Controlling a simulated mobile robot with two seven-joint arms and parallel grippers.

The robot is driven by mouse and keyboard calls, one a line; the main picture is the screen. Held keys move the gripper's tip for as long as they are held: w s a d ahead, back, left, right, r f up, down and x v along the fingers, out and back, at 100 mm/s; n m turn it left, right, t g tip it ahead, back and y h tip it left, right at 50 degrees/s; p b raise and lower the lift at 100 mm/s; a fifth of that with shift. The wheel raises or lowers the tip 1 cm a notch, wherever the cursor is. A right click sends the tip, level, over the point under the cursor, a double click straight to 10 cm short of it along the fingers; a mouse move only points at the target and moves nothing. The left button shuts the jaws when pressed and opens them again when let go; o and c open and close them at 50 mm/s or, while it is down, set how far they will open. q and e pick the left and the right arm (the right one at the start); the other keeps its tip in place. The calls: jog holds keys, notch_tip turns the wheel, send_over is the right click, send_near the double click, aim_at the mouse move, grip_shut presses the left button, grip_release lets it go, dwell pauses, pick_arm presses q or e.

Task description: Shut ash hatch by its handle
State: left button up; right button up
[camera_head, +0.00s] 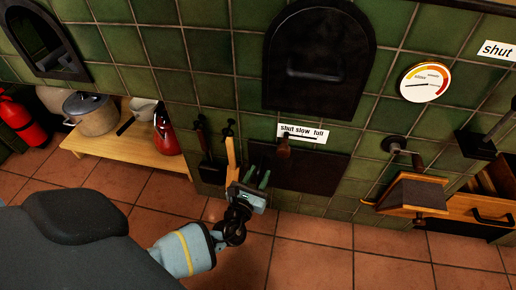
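A dark rectangular panel or opening (318,172), which may be the ash hatch, sits low in the green tiled wall. I cannot tell whether it is open or shut. A brown knob (283,148) shows at its upper edge, below the "shut slow full" label. My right gripper is not in view.
A black arched door (318,60) is above. Dark hanging tools (201,138) are to the left. A low wooden bench (122,158) holds a pot (91,115) and a red kettle (165,135). A wooden bellows-like object (412,193) and drawer (484,208) stand out at right.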

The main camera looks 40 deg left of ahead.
pick_arm(q)
jog(key=shift+f, duration=0.1)
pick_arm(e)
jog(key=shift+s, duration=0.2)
